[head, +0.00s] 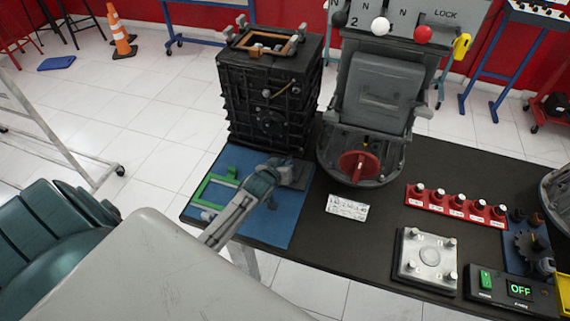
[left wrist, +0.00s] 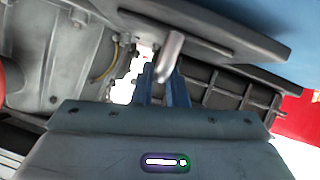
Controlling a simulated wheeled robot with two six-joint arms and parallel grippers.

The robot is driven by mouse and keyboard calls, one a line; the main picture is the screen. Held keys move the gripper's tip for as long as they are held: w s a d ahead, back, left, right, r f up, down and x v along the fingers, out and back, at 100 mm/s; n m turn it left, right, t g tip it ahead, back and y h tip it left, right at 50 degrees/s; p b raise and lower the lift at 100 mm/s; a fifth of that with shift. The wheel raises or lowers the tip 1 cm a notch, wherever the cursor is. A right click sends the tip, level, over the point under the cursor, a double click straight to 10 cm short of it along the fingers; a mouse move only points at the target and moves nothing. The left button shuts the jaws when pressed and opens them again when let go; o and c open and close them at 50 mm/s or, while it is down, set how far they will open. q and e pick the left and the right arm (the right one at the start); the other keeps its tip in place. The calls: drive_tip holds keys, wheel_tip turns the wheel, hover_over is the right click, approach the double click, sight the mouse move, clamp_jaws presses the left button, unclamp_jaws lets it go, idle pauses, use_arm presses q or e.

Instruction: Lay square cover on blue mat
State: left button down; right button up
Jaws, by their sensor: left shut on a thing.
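My left gripper (head: 276,172) is over the far right part of the blue mat (head: 262,218), close to the foot of the black engine block. In the left wrist view its fingers (left wrist: 165,88) are shut on the metal handle of a grey square cover (left wrist: 200,25). The cover also shows partly in the head view (head: 298,174), mostly behind the gripper, at the mat's right edge. The mat shows beside it in the left wrist view (left wrist: 285,22). I cannot tell whether the cover touches the mat. My right gripper is out of view.
The black engine block (head: 268,105), open on top, stands behind the mat. A green frame (head: 205,187) lies on the mat's left. A grey housing with a red handle (head: 360,165), a white label (head: 347,207), a red knob strip (head: 455,204) and a silver plate (head: 428,257) are to the right.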

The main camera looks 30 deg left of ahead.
use_arm(q)
drive_tip(key=shift+w+f, duration=0.1)
drive_tip(key=shift+f, duration=0.3)
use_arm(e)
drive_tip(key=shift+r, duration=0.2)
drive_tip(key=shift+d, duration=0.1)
use_arm(q)
drive_tip(key=c, duration=1.5)
unclamp_jaws()
drive_tip(key=shift+f, duration=0.1)
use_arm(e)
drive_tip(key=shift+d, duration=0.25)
use_arm(q)
drive_tip(key=shift+o, duration=0.2)
